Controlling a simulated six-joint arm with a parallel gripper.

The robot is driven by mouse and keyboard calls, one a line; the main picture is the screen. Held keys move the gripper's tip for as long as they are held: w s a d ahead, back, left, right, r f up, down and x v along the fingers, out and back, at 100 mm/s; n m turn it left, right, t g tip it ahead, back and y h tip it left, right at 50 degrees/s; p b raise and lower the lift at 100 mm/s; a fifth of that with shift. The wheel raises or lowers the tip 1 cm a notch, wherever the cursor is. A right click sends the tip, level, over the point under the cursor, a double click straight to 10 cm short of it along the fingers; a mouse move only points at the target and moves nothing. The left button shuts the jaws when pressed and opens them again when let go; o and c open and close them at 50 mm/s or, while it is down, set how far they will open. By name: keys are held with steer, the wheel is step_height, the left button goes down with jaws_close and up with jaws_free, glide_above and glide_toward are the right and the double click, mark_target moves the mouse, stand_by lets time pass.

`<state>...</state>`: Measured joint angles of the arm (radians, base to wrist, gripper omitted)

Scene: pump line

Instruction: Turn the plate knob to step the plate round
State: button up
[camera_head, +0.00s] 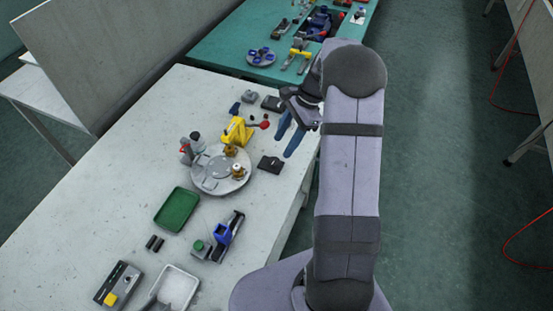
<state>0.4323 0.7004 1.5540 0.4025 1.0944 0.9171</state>
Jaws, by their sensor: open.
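The round grey plate (212,182) lies on the pale table. Two brass-coloured parts stand on it, one near its back edge (230,151) and one near its right edge (238,172). A dark upright piece with a red part (187,150) stands at the plate's back left. I cannot tell which of these is the plate knob. My gripper (283,148) is open and empty, to the right of the plate and apart from it. Its blue fingers point down and left near the table's right edge.
A yellow press with a red knob (237,131) stands behind the plate. A small black block (270,164) lies right of it. In front are a green tray (177,210), a blue-and-black fixture (222,236) and a white tray (176,288). A teal table (215,48) is behind.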

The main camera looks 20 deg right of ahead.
mark_target(275, 160)
steer(key=shift+p+x, duration=0.95)
steer(key=shift+x, duration=2.7)
steer(key=shift+c, duration=0.4)
steer(key=c, duration=1)
